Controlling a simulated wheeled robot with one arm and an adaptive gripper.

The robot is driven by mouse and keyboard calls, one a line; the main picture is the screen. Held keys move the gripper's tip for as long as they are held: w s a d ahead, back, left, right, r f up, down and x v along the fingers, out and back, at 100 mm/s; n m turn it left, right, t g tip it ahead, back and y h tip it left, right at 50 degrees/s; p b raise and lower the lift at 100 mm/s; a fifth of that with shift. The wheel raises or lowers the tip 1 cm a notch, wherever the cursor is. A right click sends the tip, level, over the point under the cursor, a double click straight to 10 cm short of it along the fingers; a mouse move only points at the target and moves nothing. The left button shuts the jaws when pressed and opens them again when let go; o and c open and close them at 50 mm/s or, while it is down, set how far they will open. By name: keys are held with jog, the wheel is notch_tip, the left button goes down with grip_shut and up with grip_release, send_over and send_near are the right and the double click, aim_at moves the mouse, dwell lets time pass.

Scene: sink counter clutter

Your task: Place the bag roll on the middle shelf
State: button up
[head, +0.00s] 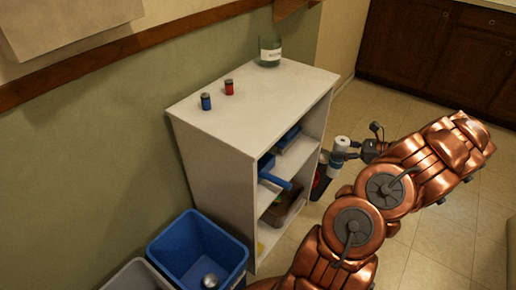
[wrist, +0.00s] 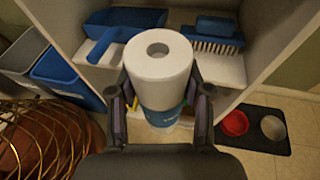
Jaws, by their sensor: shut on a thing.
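The bag roll (wrist: 160,68) is a white upright cylinder with a hole in its top and a blue lower part. It also shows in the head view (head: 341,145), in front of the shelf unit's open side. My gripper (wrist: 162,96) has its fingers on either side of the roll and is shut on it; it shows small in the head view (head: 352,151). The white shelf unit (head: 217,150) has open shelves. One shelf (wrist: 228,70) behind the roll bears a blue dustpan (wrist: 108,47) and a blue brush (wrist: 212,37). The roll hides part of that shelf.
A blue bin (head: 198,245) and a grey bin (head: 137,277) stand beside the unit. A dark mat (wrist: 255,139) with a red bowl (wrist: 235,123) and a metal bowl (wrist: 273,128) lies on the floor. A bottle (head: 270,50) and two small cans stand on the unit's top.

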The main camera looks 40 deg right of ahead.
jog(key=r+b+x, duration=0.2)
jog(key=b+x, duration=0.1)
jog(key=x, duration=1.5)
jog(key=shift+w, duration=0.3)
jog(key=shift+a+f, duration=0.2)
jog(key=o, duration=1.3)
jog(key=shift+c, duration=0.2)
jog(key=p+v, duration=0.2)
jog(key=v, duration=1)
